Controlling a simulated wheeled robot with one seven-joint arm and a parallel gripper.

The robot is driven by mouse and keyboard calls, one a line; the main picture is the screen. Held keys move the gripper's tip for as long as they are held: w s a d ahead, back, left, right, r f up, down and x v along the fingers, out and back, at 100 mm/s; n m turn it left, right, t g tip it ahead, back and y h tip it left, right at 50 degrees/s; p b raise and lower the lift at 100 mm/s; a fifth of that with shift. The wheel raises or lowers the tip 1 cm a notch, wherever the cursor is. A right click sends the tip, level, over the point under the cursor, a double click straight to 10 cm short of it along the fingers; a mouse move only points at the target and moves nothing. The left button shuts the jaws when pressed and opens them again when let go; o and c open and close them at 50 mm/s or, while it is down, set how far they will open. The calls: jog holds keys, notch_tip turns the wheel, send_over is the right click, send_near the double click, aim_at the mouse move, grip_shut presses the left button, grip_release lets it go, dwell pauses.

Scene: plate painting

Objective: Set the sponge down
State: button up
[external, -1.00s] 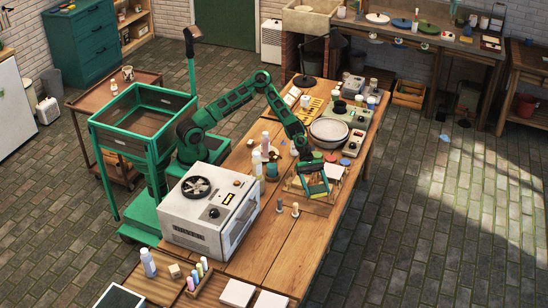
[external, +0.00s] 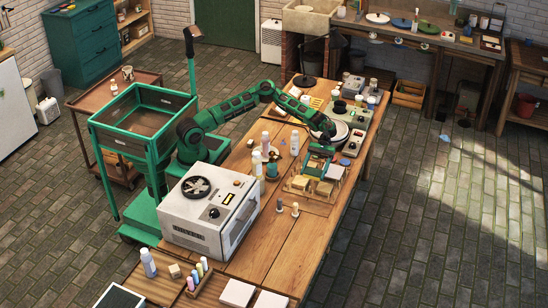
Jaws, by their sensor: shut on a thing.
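My gripper (external: 318,164) is over the far part of a wooden tray (external: 306,196) on the workbench. It is shut on a small yellowish block, which I take to be the sponge (external: 315,170). The picture is too small to tell whether the sponge touches what lies below it. Two other yellowish blocks lie on the tray, one at the left (external: 299,183) and one at the right (external: 324,188).
White bottles (external: 265,143) and small jars stand to the left. A white kiln-like oven (external: 208,208) stands nearer. The bench front (external: 285,240) is mostly clear.

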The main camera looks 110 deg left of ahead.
send_over(313, 210)
notch_tip(313, 210, down, 7)
jog(key=shift+r, duration=0.1)
jog(key=shift+f, duration=2)
jog(key=shift+f, duration=0.35)
jog(key=shift+s+a+f, duration=0.1)
jog(key=shift+f, duration=0.15)
